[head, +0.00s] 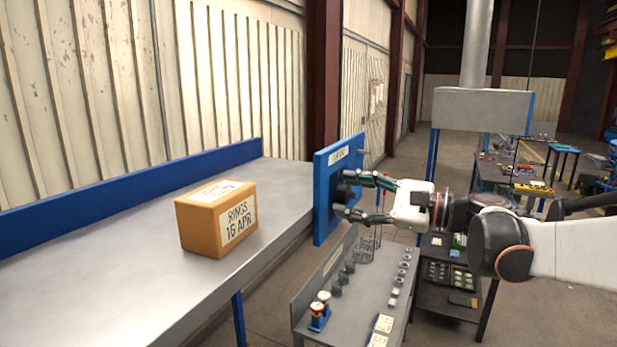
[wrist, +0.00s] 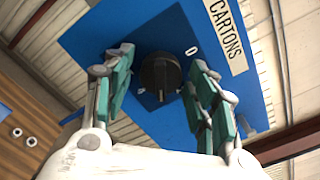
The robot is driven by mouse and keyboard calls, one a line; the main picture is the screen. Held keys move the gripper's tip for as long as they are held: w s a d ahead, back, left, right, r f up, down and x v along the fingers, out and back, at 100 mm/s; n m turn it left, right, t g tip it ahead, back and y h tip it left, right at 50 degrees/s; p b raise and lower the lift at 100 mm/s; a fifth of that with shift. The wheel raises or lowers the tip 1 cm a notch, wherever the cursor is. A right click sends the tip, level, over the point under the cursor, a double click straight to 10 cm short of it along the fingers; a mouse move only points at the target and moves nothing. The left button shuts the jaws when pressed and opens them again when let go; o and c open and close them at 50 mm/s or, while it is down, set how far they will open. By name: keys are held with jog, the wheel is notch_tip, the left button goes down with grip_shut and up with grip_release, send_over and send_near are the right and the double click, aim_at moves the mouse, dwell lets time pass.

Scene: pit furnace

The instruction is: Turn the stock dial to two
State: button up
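The stock dial is a black knob (wrist: 160,76) on a blue panel (wrist: 85,42) with a white label reading CARTONS (wrist: 226,36). A white 0 mark shows beside the knob in the wrist view; other marks are hidden or too small to read. My gripper (wrist: 158,88) has its two green-padded fingers spread on either side of the knob, with gaps visible on both sides. In the head view the blue panel (head: 322,205) stands upright at the bench's end, and my gripper (head: 352,197) reaches it from the right. The knob is partly hidden there by the fingers.
A cardboard box marked RINGS 16 APR (head: 205,228) sits on the grey bench (head: 120,268) at left. Below the panel a lower table (head: 350,315) holds several small parts and cards. Open floor lies beyond, with a cluttered workbench (head: 490,172) at right.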

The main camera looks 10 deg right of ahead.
jog(key=c, duration=0.7)
jog(key=shift+c, duration=0.2)
